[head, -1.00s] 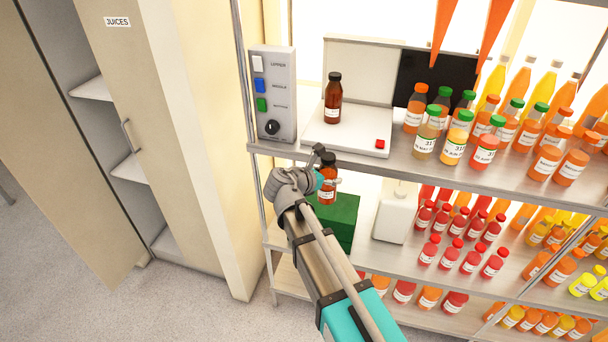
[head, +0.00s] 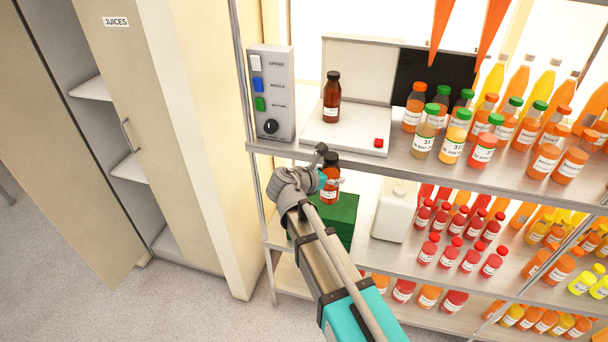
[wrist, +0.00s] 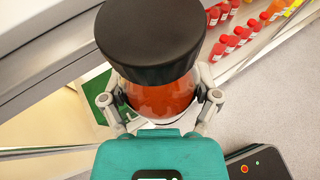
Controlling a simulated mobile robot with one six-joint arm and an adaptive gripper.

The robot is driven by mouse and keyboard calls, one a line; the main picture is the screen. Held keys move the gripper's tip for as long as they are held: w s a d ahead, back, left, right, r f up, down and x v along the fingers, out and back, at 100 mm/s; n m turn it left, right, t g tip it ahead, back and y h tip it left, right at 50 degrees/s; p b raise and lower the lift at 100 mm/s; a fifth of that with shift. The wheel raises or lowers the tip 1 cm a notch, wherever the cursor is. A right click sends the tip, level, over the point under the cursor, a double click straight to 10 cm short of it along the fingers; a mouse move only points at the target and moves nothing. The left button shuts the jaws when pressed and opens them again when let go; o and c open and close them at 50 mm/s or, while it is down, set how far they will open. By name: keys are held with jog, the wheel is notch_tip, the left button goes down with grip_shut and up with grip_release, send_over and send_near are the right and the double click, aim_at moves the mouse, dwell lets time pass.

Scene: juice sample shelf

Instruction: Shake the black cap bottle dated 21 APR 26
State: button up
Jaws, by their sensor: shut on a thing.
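A bottle with a black cap and orange-red contents (head: 329,184) is in my gripper (head: 326,181), in front of the shelf and over a green box. In the wrist view my gripper (wrist: 160,105) has its fingers on both sides of the bottle (wrist: 160,98), and the black cap (wrist: 150,38) faces the camera. The bottle is about upright in the head view. Its date cannot be read. Another black-capped bottle, dark brown-red (head: 332,101), stands upright on the white plate of the upper shelf; its label is too small to read.
A grey control box (head: 272,95) stands left of the white plate (head: 347,140). The green box (head: 338,216) and a white container (head: 396,211) are on the shelf below. Many juice bottles fill the right side. A cabinet (head: 170,150) stands at left.

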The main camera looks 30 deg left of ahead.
jog(key=s+a, duration=0.2)
jog(key=a, duration=0.6)
jog(key=d, duration=0.2)
jog(key=w+d, duration=0.1)
jog(key=d, duration=0.4)
jog(key=shift+w+d, duration=0.15)
jog(key=shift+w, duration=0.1)
jog(key=shift+w+d, duration=0.2)
jog(key=shift+d, duration=0.05)
jog(key=s+a, duration=0.2)
jog(key=a, duration=0.6)
jog(key=d, duration=0.2)
jog(key=w+d, duration=0.1)
jog(key=d, duration=0.2)
jog(key=w+d, duration=0.1)
jog(key=d, duration=0.2)
jog(key=s+a, duration=0.1)
jog(key=a, duration=0.6)
jog(key=shift+s+a, duration=0.25)
jog(key=shift+s, duration=0.1)
